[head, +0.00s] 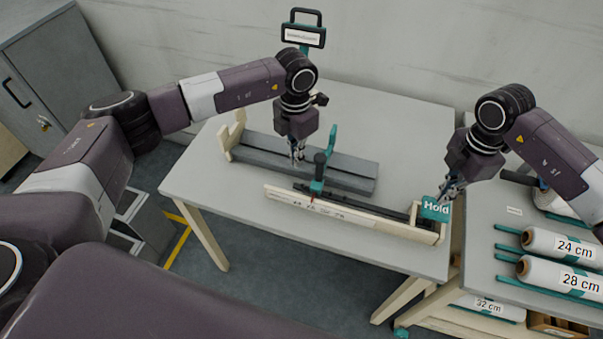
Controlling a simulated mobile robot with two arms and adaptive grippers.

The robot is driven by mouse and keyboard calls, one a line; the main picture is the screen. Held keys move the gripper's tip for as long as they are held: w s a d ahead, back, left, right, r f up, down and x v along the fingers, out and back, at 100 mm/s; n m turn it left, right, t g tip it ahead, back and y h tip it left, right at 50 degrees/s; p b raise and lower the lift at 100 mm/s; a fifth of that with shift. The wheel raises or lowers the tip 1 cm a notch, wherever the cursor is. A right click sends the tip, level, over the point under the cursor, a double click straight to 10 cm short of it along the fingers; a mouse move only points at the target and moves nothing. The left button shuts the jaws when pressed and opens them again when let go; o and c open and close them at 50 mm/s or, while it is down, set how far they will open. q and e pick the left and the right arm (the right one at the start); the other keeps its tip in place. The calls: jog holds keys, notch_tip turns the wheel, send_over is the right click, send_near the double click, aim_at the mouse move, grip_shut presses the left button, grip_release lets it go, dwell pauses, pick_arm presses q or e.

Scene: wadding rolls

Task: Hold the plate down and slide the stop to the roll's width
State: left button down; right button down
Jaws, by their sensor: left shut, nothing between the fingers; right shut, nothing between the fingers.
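The teal plate marked "Hold" (435,210) stands at the right end of a pale wooden rail (345,216) with dark marks. My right gripper (446,192) is shut and empty, its tips at the plate's upper edge; they look in contact, but I cannot be sure. The stop, a teal slider with a dark knob (319,172), sits on the rail left of its middle. My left gripper (297,157) is shut and empty above the grey trough (345,171), just left of and behind the knob, apart from it.
White rolls marked 24 cm (560,244) and 28 cm (562,277) lie on teal pegs on the right table. A 32 cm roll (490,306) lies lower. The grey table's (400,120) back right is clear.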

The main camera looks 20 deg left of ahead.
jog(key=shift+r, duration=1.45)
pick_arm(q)
jog(key=shift+r, duration=0.1)
